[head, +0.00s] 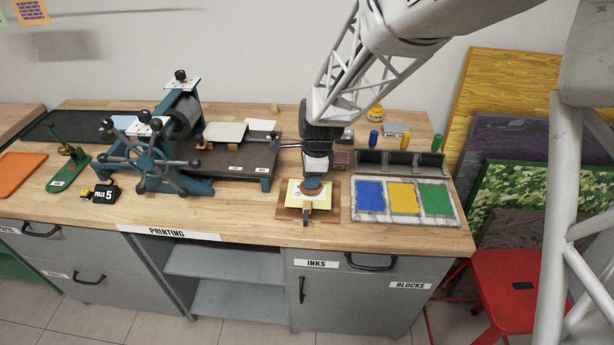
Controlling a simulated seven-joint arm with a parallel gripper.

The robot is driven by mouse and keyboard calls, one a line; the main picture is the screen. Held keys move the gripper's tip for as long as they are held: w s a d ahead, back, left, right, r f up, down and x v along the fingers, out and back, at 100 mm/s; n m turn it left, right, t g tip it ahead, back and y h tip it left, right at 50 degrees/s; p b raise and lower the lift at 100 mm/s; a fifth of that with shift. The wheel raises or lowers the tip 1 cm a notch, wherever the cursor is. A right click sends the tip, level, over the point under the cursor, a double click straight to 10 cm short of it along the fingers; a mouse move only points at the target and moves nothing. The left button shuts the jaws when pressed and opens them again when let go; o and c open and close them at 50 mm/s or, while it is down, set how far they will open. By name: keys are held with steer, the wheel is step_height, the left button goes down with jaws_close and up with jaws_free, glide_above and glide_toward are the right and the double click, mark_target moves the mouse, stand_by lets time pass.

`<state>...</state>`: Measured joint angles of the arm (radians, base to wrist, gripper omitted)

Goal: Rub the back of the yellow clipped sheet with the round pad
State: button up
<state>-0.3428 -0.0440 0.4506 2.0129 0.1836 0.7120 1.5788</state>
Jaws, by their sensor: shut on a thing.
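The yellow sheet (296,201) lies on a brown board (289,213) on the workbench, right of the press. A small clip (306,209) sits at its front edge. My gripper (315,178) points down over the sheet and is shut on the round pad (313,187), a dark disc with a brown lower rim. The pad is over the middle of the sheet and looks to be down on it, though contact is hard to tell at this size. The arm and pad hide part of the sheet.
The ink tray (407,219) with blue, yellow and green panels is close on the right, with rollers (398,158) behind it. The blue-grey press (178,140) stands on the left. Bare wood (250,213) lies left of the board, near the bench's front edge.

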mark_target(319, 190)
steer(key=shift+d, duration=0.3)
steer(key=shift+d, duration=0.2)
steer(key=shift+d, duration=0.8)
steer(key=shift+s, duration=0.15)
stand_by(0.3)
steer(key=shift+s+f, duration=0.1)
steer(key=shift+s, duration=0.35)
steer(key=shift+a, duration=0.15)
steer(key=shift+a, duration=0.8)
